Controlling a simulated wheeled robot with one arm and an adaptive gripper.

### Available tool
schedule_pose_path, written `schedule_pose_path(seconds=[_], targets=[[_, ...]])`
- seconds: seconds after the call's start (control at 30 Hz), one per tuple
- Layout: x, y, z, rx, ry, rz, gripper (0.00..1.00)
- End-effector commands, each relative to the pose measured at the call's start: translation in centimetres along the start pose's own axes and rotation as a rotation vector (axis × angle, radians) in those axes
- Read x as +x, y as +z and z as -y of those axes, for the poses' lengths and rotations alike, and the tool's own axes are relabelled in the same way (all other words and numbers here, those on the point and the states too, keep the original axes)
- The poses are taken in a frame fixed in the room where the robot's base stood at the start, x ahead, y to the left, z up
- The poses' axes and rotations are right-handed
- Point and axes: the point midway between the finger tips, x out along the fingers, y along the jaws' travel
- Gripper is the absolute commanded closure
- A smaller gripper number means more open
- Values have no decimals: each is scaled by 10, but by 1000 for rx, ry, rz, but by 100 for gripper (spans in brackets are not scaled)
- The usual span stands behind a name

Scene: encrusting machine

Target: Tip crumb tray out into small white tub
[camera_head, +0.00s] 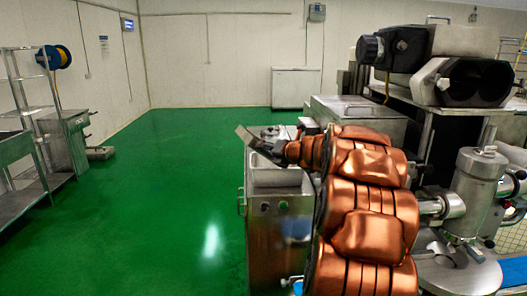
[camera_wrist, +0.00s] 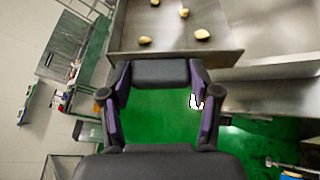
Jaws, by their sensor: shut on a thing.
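The crumb tray (camera_head: 258,143) is a thin grey metal tray, tilted in the head view above the steel machine. In the wrist view the tray (camera_wrist: 172,42) fills the top middle, with several small yellowish lumps (camera_wrist: 202,34) on it. My gripper (camera_head: 287,152) is at the end of my copper-coloured arm, beside the tray. I cannot make out the small white tub in either view.
A steel machine cabinet (camera_head: 278,225) with buttons stands under the tray. Large machinery (camera_head: 440,65) crowds the right. Steel shelving (camera_head: 55,140) stands at the left, and a pale chest (camera_head: 297,87) at the back wall. The green floor (camera_head: 185,190) between is clear.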

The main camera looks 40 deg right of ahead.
Motion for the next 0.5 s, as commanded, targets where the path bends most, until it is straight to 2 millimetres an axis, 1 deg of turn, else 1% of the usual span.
schedule_pose_path(seconds=[0.03, 0.23, 0.27, 0.5], targets=[[-1, 3, 6, 43, 12, 2, 82], [-6, 12, 14, 206, 80, 5, 82], [-6, 14, 11, 210, 84, 4, 82], [-7, 18, 14, 264, 106, 4, 82]])
